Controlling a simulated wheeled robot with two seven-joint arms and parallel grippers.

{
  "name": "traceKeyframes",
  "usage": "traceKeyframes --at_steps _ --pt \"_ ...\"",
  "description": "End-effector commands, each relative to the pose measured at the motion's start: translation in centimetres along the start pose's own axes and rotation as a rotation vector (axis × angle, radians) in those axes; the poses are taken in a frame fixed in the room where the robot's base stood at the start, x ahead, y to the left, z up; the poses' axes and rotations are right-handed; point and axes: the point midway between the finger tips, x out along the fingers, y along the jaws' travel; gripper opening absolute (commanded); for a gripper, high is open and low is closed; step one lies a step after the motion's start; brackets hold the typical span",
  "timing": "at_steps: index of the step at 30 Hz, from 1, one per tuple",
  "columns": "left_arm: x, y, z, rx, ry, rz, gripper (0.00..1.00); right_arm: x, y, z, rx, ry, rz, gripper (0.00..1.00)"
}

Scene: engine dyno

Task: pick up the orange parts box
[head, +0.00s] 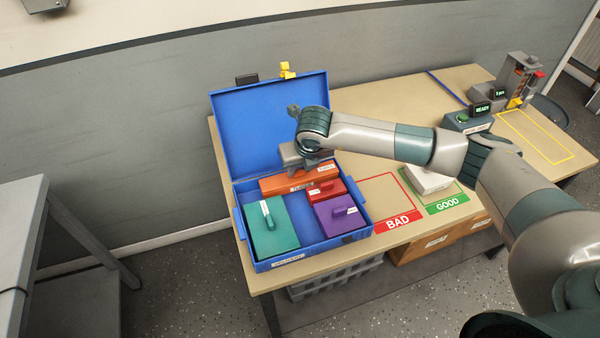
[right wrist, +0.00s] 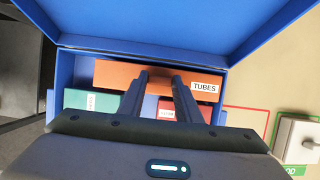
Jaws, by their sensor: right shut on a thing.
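The orange parts box (head: 286,183) lies at the back of the open blue case (head: 285,262), along the hinge side. In the right wrist view the orange box (right wrist: 115,75) carries a white "TUBES" label. My right gripper (head: 309,168) is over the box. In the right wrist view its two fingers (right wrist: 160,80) come down at the middle of the box, and it is shut on the box, though the grip itself is partly hidden. The box still appears inside the case; I cannot tell whether it is lifted. My left gripper is not in view.
A green box (head: 280,230), a red box (head: 325,191) and a purple box (head: 337,217) sit close by in the same case. The raised blue lid (head: 255,125) stands behind. A white box (head: 428,180) stands near the red BAD and green GOOD areas at right.

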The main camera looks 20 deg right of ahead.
Motion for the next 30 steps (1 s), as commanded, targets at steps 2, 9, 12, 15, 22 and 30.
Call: traceKeyframes --at_steps 2,9,12,15,22,30 --pt "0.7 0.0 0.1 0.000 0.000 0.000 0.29 -0.9 0.0 0.5 0.000 -0.005 0.002 0.00" --pt "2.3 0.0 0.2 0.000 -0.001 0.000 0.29 -4.6 0.0 2.0 0.000 -0.005 0.002 0.00" --pt "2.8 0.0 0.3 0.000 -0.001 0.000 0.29 -6.0 0.1 2.6 -0.001 -0.005 0.002 0.00" --pt "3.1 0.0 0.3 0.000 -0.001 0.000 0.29 -7.0 0.0 3.0 0.000 -0.005 0.002 0.00" --pt "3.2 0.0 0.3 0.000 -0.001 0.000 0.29 -7.9 0.0 3.3 0.000 -0.001 0.001 0.00" --pt "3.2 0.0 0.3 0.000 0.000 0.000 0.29 -7.9 0.0 3.3 0.000 -0.001 0.001 0.00"
